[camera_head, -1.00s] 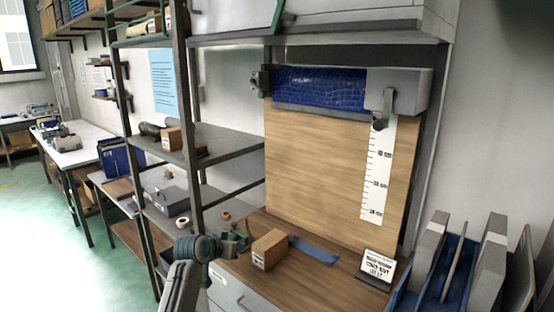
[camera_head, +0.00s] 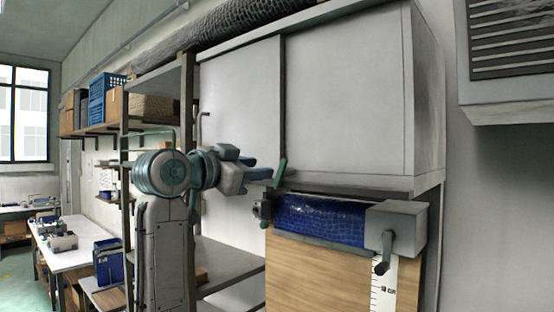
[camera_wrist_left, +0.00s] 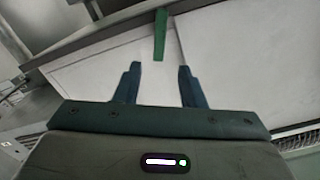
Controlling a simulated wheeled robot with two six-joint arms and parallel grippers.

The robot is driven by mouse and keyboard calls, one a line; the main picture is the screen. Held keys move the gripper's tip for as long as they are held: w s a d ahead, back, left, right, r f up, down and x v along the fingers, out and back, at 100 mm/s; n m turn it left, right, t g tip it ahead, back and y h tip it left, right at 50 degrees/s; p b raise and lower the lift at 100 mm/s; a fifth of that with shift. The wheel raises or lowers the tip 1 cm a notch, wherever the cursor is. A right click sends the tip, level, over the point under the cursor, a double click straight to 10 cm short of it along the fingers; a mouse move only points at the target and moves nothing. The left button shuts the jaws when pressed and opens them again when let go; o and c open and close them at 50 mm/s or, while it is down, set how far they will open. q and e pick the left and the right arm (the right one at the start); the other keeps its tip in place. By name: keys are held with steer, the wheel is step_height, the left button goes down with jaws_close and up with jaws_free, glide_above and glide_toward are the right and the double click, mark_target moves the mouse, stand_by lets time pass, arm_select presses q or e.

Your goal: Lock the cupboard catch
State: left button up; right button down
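The cupboard (camera_head: 345,90) is a pale grey wall unit with two door panels meeting at a dark vertical seam. Its catch is a green bar (camera_head: 280,172) at the seam's lower end, slightly tilted. My left gripper (camera_head: 262,167) is raised just left of the catch, at about its height. In the left wrist view my left gripper (camera_wrist_left: 160,72) is open, with nothing between its fingers. There the green catch (camera_wrist_left: 161,34) lies beyond the fingertips, roughly centred between them, and looks apart from both. My right gripper is out of view.
Below the cupboard hang a blue roll (camera_head: 320,220) and a grey bracket with a crank (camera_head: 398,228), over a wooden panel (camera_head: 320,278). A metal shelf rack (camera_head: 230,268) stands at the left. A vented grey box (camera_head: 515,60) is on the right wall.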

mark_target(281, 166)
arm_select(q)
steer(key=p+x, duration=0.1)
steer(key=x, duration=0.2)
steer(key=p+x, duration=0.2)
steer(key=x, duration=0.1)
steer(key=shift+s+d+r, duration=0.1)
steer(key=shift+d+r, duration=0.15)
steer(key=shift+d, duration=0.05)
steer(key=shift+w+d+f+p, duration=0.2)
steer(key=shift+w+p, duration=0.1)
steer(key=shift+w, duration=0.35)
jaws_close()
